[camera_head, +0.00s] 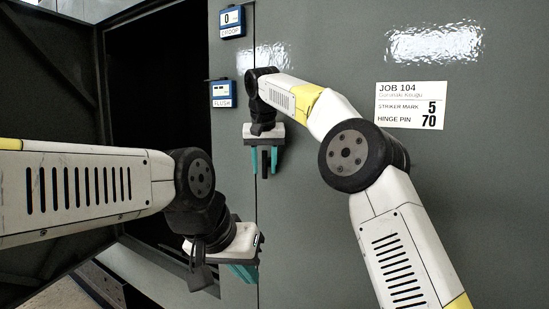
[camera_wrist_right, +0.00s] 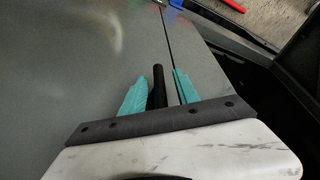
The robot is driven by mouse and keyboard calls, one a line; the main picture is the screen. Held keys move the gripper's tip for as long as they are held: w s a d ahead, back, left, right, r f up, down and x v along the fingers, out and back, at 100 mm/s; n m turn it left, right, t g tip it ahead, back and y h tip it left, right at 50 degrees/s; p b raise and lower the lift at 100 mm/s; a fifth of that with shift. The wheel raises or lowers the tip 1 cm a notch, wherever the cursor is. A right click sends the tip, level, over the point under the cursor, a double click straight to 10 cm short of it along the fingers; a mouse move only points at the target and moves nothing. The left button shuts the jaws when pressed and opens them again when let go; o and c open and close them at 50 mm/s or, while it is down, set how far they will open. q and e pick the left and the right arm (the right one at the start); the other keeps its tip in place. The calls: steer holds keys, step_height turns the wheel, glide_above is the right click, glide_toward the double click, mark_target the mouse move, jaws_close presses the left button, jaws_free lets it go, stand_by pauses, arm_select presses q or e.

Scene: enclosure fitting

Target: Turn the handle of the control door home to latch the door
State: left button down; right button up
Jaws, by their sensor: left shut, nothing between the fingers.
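The grey-green control door (camera_head: 310,230) fills the right of the head view and looks flush at its vertical seam. Its black handle (camera_wrist_right: 157,88) stands up between the teal fingers of my right gripper (camera_wrist_right: 160,92) in the right wrist view. The fingers are apart, one on each side of the handle, with a narrow gap on its right. In the head view the right gripper (camera_head: 263,160) points down along the seam, and hides much of the handle. My left gripper (camera_head: 245,273) is shut and empty, low near the seam, apart from the handle.
A dark opening (camera_head: 150,80) with an open door leaf (camera_head: 45,90) lies at the left. Two small blue displays, one reading 0 (camera_head: 232,21) and one marked FLUSH (camera_head: 222,94), sit left of the seam. A job label (camera_head: 411,104) is on the right panel.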

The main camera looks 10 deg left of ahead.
mark_target(263, 161)
steer(key=v, duration=0.5)
steer(key=shift+a+r, duration=0.1)
steer(key=shift+a, duration=0.05)
steer(key=shift+s+r, duration=0.3)
steer(key=shift+r, duration=0.25)
steer(key=shift+r, duration=0.15)
steer(key=s+d+r+t, duration=0.1)
steer(key=s+d, duration=0.4)
steer(key=d, duration=0.5)
steer(key=s+d+r, duration=0.1)
steer(key=s+d, duration=0.3)
steer(key=d, duration=0.5)
steer(key=s+d+f+m, duration=0.1)
steer(key=s+d+f, duration=0.6)
steer(key=s+f, duration=0.3)
steer(key=s+d+f+m+y, duration=0.1)
steer(key=s+d+f, duration=0.6)
steer(key=s+f, duration=0.3)
steer(key=shift+s+f+t, duration=0.3)
steer(key=shift+s+t, duration=0.1)
steer(key=shift+s, duration=0.25)
